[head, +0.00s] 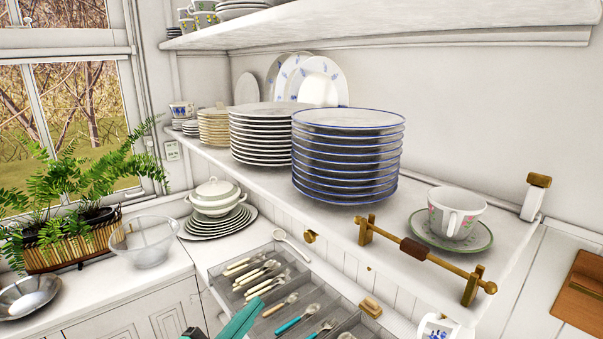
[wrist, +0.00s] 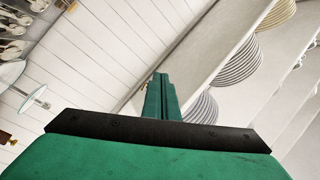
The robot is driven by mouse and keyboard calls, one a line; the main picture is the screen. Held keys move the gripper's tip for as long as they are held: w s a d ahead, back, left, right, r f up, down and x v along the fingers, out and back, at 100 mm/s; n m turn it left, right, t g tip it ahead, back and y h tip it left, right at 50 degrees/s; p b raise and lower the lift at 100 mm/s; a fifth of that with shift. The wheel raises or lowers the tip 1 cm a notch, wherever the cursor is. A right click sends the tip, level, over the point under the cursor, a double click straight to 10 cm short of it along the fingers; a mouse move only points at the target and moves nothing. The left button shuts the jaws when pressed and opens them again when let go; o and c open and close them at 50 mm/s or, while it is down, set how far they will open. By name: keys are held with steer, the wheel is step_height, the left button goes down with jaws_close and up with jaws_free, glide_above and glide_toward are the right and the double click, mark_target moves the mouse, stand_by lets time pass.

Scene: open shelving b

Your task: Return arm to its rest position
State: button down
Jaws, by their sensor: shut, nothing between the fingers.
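My gripper (wrist: 161,95) shows in the wrist view as a green body with a dark bar and green fingers pressed together. The fingers are shut with nothing between them. Stacked plates show beyond the fingertips in that view, apart from them as far as I can tell. In the head view a teal and dark part of my arm (head: 240,322) enters at the bottom edge, in front of the cutlery tray. The rest of the arm is out of that view.
The shelf (head: 400,250) carries stacks of blue-rimmed plates (head: 346,158), a cup (head: 455,213) on a saucer, and a wooden rail (head: 420,252) at its front edge. Below are a cutlery tray (head: 345,327), a tureen (head: 215,195), a glass bowl (head: 146,243) and a potted fern (head: 75,240).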

step_height(320, 180, down, 15)
steer(key=s+d+n+y, duration=0.3)
steer(key=n+y, duration=0.3)
steer(key=n, duration=0.3)
steer(key=s+d+f+n+g+y, duration=0.1)
steer(key=s+f+n+y, duration=0.1)
steer(key=s+f+n, duration=0.3)
steer(key=s+d+f+y, duration=0.2)
steer(key=s+f, duration=0.2)
steer(key=f, duration=0.2)
steer(key=s+d+n, duration=0.1)
steer(key=s+d, duration=0.1)
steer(key=s, duration=1)
steer(key=s+d+n, duration=0.1)
steer(key=s+d, duration=0.2)
steer(key=s, duration=0.9)
steer(key=shift+s+f+g, duration=0.3)
steer(key=shift+s, duration=0.1)
